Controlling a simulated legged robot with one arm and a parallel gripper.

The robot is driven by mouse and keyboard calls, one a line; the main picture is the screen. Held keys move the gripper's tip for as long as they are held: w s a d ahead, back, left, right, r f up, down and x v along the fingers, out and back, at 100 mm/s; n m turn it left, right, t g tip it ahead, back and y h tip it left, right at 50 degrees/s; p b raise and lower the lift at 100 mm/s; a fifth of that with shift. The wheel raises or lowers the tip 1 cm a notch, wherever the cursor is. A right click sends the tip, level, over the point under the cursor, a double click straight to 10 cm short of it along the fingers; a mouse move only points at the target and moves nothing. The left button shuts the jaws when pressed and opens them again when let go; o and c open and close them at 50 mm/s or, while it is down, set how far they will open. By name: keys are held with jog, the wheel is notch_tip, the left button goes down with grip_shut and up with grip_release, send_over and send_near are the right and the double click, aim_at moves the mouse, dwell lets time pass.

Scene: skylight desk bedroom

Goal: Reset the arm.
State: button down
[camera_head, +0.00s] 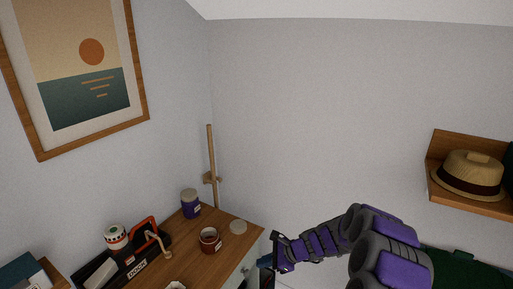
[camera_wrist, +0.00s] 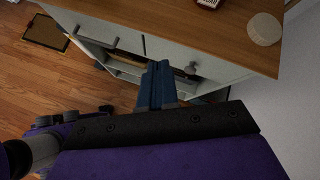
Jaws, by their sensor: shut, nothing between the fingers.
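My gripper (camera_head: 277,252) is at the end of my purple and black arm, beside the right end of the wooden-topped desk (camera_head: 190,267) in the head view. In the wrist view my gripper (camera_wrist: 158,68) shows as two dark blue fingers close together, with nothing between them. They point toward the white drawer front of the desk (camera_wrist: 222,70), below the wooden top. A drawer or gap under the top appears partly open behind the fingers. I cannot tell whether the fingers touch the desk.
A shelf with a straw hat (camera_head: 470,173) is on the right wall. A dark framed mat (camera_wrist: 46,32) lies on the wood floor.

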jog(key=s+a+r+n+g+h, duration=0.25)
jog(key=s+r+n, duration=0.75)
jog(key=s+r, duration=0.6)
jog(key=s+d+r+n+g+h, duration=0.1)
jog(key=s+d+n+h, duration=0.2)
jog(key=s, duration=1)
jog(key=s+d+r+n+h, duration=0.1)
jog(key=s+d+n+h, duration=0.3)
jog(key=s+d, duration=0.6)
jog(key=s, duration=0.4)
jog(key=shift+s+d+r+n+g, duration=0.15)
jog(key=shift+s+d+n+g, duration=0.1)
jog(key=shift+n+g, duration=0.15)
